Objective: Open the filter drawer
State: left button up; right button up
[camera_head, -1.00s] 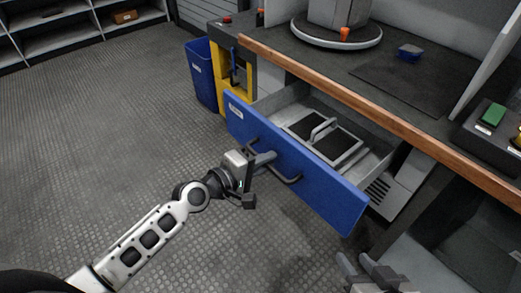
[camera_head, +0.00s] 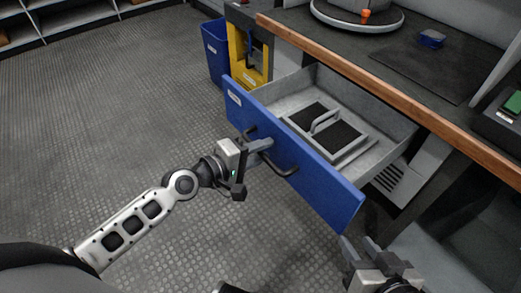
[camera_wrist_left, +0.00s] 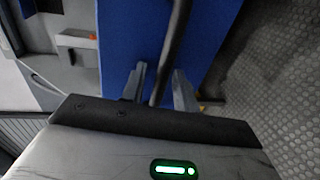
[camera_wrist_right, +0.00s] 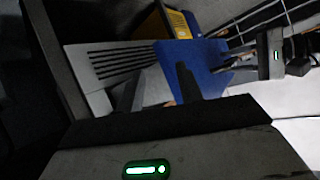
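The filter drawer stands pulled out of the cabinet, with a blue front (camera_head: 300,160) and grey walls. Inside lies a dark-panelled filter with a grey handle (camera_head: 325,121). My left gripper (camera_head: 262,150) is at the drawer's dark bar handle (camera_head: 285,172). In the left wrist view the bar (camera_wrist_left: 172,45) runs between the two fingers (camera_wrist_left: 160,85), and the grip moves with the drawer. My right gripper (camera_head: 360,243) is open and empty, near the drawer front's right end. Its fingers (camera_wrist_right: 160,85) show nothing between them in the right wrist view.
The wood-edged counter (camera_head: 390,92) is above and behind the drawer. A blue bin (camera_head: 214,50) and a yellow stand (camera_head: 245,55) are to the left. A vented grey panel (camera_head: 390,180) is below right. The textured floor (camera_head: 110,120) at left is clear.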

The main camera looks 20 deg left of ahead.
jog(key=shift+w, duration=0.15)
